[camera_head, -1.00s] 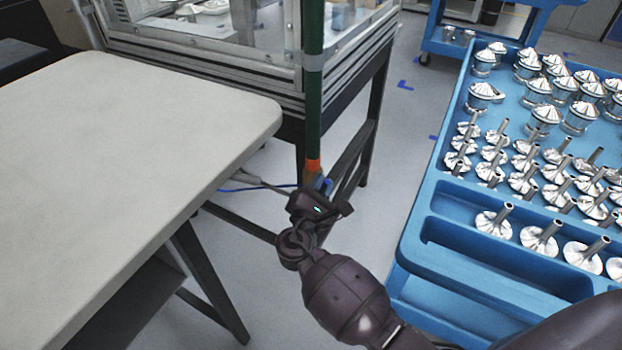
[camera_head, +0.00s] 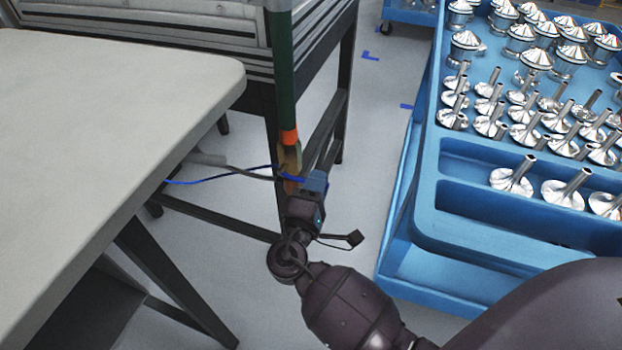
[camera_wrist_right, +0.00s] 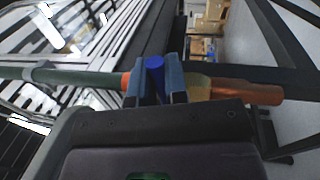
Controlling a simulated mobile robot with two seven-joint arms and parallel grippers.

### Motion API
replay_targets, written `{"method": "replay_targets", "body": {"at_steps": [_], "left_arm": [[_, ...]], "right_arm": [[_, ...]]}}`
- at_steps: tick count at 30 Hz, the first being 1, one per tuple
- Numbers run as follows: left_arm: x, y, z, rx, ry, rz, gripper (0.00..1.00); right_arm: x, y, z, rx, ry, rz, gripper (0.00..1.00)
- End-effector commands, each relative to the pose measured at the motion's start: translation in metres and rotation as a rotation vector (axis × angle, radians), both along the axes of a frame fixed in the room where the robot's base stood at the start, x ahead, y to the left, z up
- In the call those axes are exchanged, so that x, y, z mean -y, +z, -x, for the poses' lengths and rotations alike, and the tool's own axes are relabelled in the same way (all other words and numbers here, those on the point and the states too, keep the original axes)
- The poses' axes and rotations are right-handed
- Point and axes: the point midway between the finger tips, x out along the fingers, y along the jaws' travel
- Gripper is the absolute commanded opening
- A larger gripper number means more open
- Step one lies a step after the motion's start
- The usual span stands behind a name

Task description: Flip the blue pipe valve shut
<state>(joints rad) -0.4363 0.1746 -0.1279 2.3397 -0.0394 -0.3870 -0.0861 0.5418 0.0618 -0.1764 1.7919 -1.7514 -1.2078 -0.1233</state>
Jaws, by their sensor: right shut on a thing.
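The green pipe (camera_head: 283,75) runs down in front of the machine frame and ends in an orange band (camera_head: 289,137). A brass valve body (camera_head: 289,158) sits just below the band. My right gripper (camera_head: 306,181) is at the valve. In the right wrist view, its blue-grey fingers stand on both sides of the valve's blue handle (camera_wrist_right: 155,72) and are shut on it. The pipe (camera_wrist_right: 85,79) lies sideways there, with the brass body (camera_wrist_right: 198,88) and a copper stub (camera_wrist_right: 245,92) right of the fingers. In the head view the fingers partly hide the handle. My left gripper is not in view.
A light table (camera_head: 110,110) stands at the left. A blue cart (camera_head: 440,215) with several shiny metal parts stands at the right. Behind the pipe are dark frame legs (camera_head: 347,115). A blue cable (camera_head: 215,177) hangs beside the valve. Grey floor shows between table and cart.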

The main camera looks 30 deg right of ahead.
Motion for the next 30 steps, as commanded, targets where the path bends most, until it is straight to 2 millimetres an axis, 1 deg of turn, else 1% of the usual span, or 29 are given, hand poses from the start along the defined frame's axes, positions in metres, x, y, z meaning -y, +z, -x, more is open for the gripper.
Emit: {"method": "replay_targets", "body": {"at_steps": [1,3,10,22,23,27,30], "left_arm": [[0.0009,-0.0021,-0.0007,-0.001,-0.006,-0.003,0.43],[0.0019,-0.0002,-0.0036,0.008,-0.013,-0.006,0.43],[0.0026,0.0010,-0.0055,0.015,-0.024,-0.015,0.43],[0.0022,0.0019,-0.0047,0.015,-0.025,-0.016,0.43],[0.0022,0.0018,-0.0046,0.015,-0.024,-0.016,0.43],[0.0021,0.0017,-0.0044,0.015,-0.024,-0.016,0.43],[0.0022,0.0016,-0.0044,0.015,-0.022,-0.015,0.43]], "right_arm": [[0.0010,-0.0055,0.0002,0.010,-0.001,-0.012,0.00],[0.0011,-0.0063,0.0002,0.030,-0.001,-0.026,0.00],[0.0013,-0.0065,-0.0004,0.067,-0.001,-0.051,0.00],[0.0012,-0.0057,-0.0007,0.073,-0.001,-0.056,0.00],[0.0012,-0.0058,-0.0007,0.073,-0.001,-0.056,0.17],[0.0009,-0.0060,-0.0005,0.071,0.000,-0.055,0.38],[0.0007,-0.0063,-0.0003,0.070,-0.001,-0.055,0.38]]}}
